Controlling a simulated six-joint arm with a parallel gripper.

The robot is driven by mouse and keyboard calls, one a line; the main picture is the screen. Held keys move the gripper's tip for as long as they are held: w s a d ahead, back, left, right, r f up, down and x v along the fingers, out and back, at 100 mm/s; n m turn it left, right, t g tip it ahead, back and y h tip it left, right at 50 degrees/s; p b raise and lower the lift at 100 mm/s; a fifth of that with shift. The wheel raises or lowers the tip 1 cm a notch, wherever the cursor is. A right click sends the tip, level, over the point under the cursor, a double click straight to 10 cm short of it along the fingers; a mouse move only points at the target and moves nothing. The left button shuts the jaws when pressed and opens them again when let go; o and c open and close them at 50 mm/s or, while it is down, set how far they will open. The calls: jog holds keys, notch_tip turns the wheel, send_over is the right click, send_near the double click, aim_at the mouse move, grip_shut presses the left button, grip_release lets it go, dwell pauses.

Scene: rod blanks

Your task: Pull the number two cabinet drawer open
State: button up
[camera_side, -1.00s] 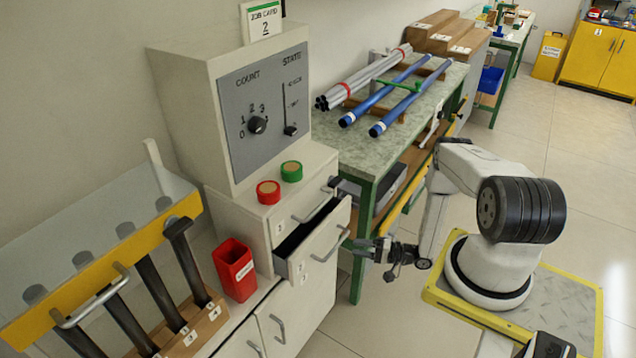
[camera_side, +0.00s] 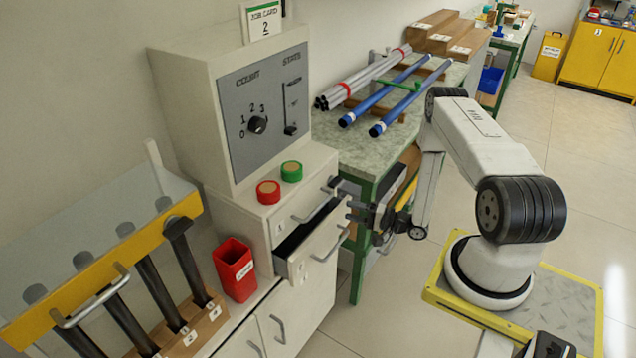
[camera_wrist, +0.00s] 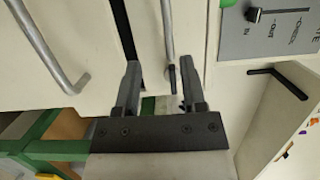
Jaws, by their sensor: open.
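The number two drawer (camera_side: 314,250) is the lower one in the white cabinet and stands partly open, with a dark gap along its top. Its bar handle (camera_side: 331,246) shows in the side view, and at the left of the wrist view (camera_wrist: 45,45). The upper drawer (camera_side: 285,222) is shut; its grey handle (camera_wrist: 169,40) appears between my fingers in the wrist view. My gripper (camera_side: 352,211) is open and empty, in front of the cabinet and above the number two handle (camera_wrist: 160,85). I cannot tell whether the fingers straddle the upper handle or stop short of it.
Red and green round pieces (camera_side: 280,182) sit on the cabinet ledge. A red bin (camera_side: 233,270) stands to the left. The green-framed bench (camera_side: 370,160) with blue and grey rods is close behind my gripper. Floor in front of the cabinet is clear.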

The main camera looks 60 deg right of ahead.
jog(key=a+r+m+h, duration=0.1)
jog(key=a+r+h, duration=0.1)
jog(key=r, duration=0.7)
jog(key=a+r+m+h, duration=0.1)
jog(key=a+r+h, duration=0.1)
jog(key=r, duration=0.7)
jog(key=shift+r+m+t, duration=0.25)
jog(key=shift+m+t, duration=0.05)
jog(key=shift+a, duration=0.1)
jog(key=shift+f, duration=0.1)
jog(key=d+f+n+y, duration=0.2)
jog(key=d+f+y, duration=0.15)
jog(key=f, duration=1.15)
jog(key=s+a+f+n+g+y, duration=0.1)
jog(key=s+f, duration=0.4)
jog(key=f, duration=0.9)
jog(key=shift+n+y, duration=0.7)
jog(key=shift+y, duration=0.25)
